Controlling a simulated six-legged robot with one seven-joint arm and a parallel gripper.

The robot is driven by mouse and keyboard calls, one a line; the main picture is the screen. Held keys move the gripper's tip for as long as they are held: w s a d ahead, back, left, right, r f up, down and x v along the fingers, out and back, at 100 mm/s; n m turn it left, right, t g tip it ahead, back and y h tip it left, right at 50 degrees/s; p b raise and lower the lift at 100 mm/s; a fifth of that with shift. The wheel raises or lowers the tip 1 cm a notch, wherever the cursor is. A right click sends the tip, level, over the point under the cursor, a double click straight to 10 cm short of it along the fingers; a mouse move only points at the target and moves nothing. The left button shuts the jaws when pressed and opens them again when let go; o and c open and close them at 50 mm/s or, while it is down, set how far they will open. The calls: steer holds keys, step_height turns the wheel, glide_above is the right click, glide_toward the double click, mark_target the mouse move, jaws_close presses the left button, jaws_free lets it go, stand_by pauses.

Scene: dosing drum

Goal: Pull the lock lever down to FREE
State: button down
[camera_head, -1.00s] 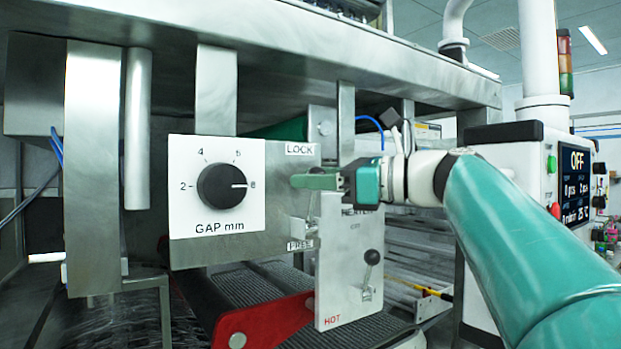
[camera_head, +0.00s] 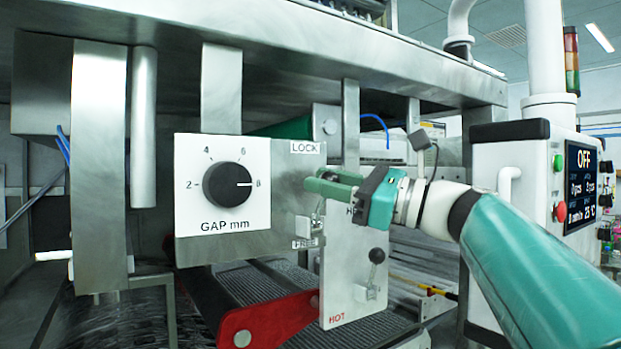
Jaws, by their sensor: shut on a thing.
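The LOCK label (camera_head: 305,147) is at the top of a metal plate (camera_head: 285,190), and the FREE label (camera_head: 305,243) is at its lower edge. My gripper (camera_head: 318,185) comes in from the right with its green fingers at the plate, between the two labels and nearer LOCK. The fingers are shut on the lock lever. The lever is mostly hidden by the fingers; a small metal part (camera_head: 316,222) shows just below them. The lever's exact angle cannot be told.
Left of the lever is the GAP mm dial (camera_head: 227,185), its pointer near 8. Just right and below is the HEATER panel (camera_head: 345,285) with a black-knobbed lever (camera_head: 376,256). A red bracket (camera_head: 270,322) lies below. The control box (camera_head: 535,200) at right reads OFF.

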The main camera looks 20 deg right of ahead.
steer(key=s+d+f+n+y, duration=0.1)
steer(key=s+f+n+y, duration=0.3)
steer(key=f, duration=0.2)
steer(key=shift+f+n+y, duration=0.3)
steer(key=shift+f+y, duration=0.05)
steer(key=shift+y, duration=0.05)
steer(key=shift+w+f, duration=0.1)
steer(key=shift+f, duration=0.05)
stand_by(0.6)
steer(key=c, duration=1.4)
jaws_free()
steer(key=v, duration=1.4)
